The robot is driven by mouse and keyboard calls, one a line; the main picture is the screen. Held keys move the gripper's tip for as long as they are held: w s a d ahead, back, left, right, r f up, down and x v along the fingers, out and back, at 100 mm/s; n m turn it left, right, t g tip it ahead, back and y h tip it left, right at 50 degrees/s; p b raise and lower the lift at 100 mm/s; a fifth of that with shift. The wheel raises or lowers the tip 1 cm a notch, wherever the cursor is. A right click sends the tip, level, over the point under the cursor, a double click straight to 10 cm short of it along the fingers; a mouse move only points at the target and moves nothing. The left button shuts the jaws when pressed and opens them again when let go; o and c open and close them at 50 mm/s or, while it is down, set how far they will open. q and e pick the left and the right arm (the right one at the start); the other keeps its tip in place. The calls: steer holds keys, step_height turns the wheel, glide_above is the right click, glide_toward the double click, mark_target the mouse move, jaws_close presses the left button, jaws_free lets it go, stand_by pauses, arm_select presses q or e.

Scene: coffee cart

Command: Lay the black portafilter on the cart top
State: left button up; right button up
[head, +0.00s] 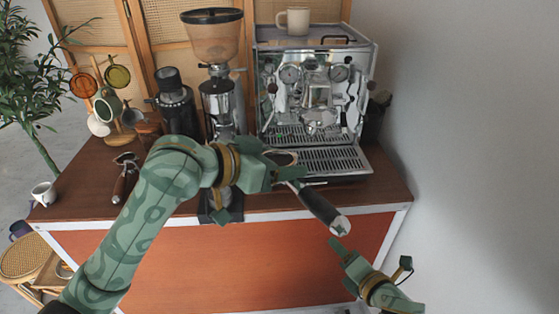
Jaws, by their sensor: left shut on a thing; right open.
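The black portafilter (319,206) is held by my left gripper (284,174) in front of the espresso machine. Its black handle slants down to the right, past the front edge of the cart top (80,198). Its metal head is partly hidden behind the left gripper, with a bit of rim showing. I cannot tell how high it is above the cart top. My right gripper (371,256) is open and empty, below the handle's end and in front of the cart.
The espresso machine (348,160) bears a cup (293,20). A grinder (212,35) stands left of it. A second portafilter (122,182), a mug tree (118,95) and a white mug (44,193) stand on the left. Some wood near the left front is bare.

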steer(key=s+d+f+m+g+h, duration=0.25)
steer(key=s+f+m, duration=0.25)
steer(key=f, duration=0.4)
steer(key=s+d+f+m+g+h, duration=0.1)
steer(key=s+d+f+m, duration=0.3)
steer(key=f, duration=0.5)
steer(key=s+d+f+m+g+h, duration=0.1)
steer(key=s+d+f+m+g, duration=0.1)
steer(key=s+d+f+m, duration=0.45)
steer(key=s+f+m+g, duration=0.3)
steer(key=s+f+m, duration=0.2)
steer(key=s, duration=0.9)
steer(key=s+a+f+m+g+h, duration=0.1)
steer(key=s+f+m+g, duration=0.2)
steer(key=s+f, duration=0.6)
steer(key=s+m, duration=0.1)
steer(key=s, duration=0.5)
steer(key=shift+s+a+f+m+g, duration=0.2)
steer(key=shift+s+a+m+g, duration=0.05)
steer(key=shift+a+m+g, duration=0.1)
